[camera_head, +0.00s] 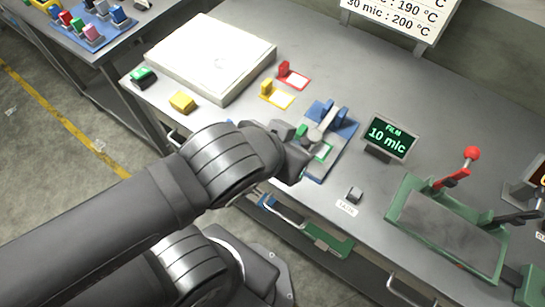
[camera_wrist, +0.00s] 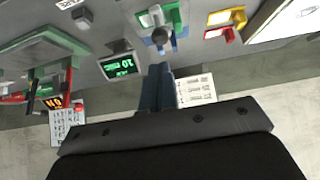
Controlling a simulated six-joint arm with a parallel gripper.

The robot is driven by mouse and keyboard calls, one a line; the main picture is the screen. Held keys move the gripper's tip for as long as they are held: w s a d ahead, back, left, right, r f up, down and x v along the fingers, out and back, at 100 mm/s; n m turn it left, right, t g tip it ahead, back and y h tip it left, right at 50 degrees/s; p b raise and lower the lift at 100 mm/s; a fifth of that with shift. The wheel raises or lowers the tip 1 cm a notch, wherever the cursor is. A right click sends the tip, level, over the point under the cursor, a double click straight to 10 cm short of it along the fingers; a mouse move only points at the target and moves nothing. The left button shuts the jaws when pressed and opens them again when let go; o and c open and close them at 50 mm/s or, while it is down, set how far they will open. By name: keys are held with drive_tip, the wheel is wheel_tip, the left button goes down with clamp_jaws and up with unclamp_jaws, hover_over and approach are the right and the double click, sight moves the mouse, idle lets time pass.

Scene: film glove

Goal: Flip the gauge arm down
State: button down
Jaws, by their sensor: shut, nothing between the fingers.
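The gauge (camera_head: 343,133) has a blue base with blue uprights and a pale grey arm (camera_head: 326,122) between them. A green-framed white pad (camera_head: 323,151) lies on its near side. How far the gauge arm is raised is hard to tell. My gripper (camera_head: 306,142) is beside the gauge's near-left side, partly hidden by my wrist. In the wrist view, its shut fingers (camera_wrist: 157,68) point toward the gauge (camera_wrist: 160,36), with nothing seen between them. Whether they touch it is unclear. A display (camera_head: 389,136) right of the gauge reads "FILM 10 mic".
Red (camera_head: 292,76) and yellow (camera_head: 277,95) holders and a white box (camera_head: 211,58) lie left of the gauge. A small TARE button (camera_head: 354,194) is in front of the display. A green press with a red-knobbed lever (camera_head: 472,154) stands at right. Bare table lies behind the display.

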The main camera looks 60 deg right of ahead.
drive_tip(key=shift+a+r, duration=0.25)
drive_tip(key=shift+a, duration=0.6)
drive_tip(key=shift+a+r, duration=0.25)
drive_tip(key=shift+a, duration=0.55)
drive_tip(key=shift+a+r, duration=0.25)
drive_tip(key=shift+a, duration=0.6)
drive_tip(key=d+f, duration=0.2)
drive_tip(key=d, duration=0.6)
drive_tip(key=shift+d+f, duration=0.15)
drive_tip(key=shift+d, duration=0.1)
drive_tip(key=shift+a, duration=0.15)
approach(303, 144)
drive_tip(key=shift+x, duration=3.4)
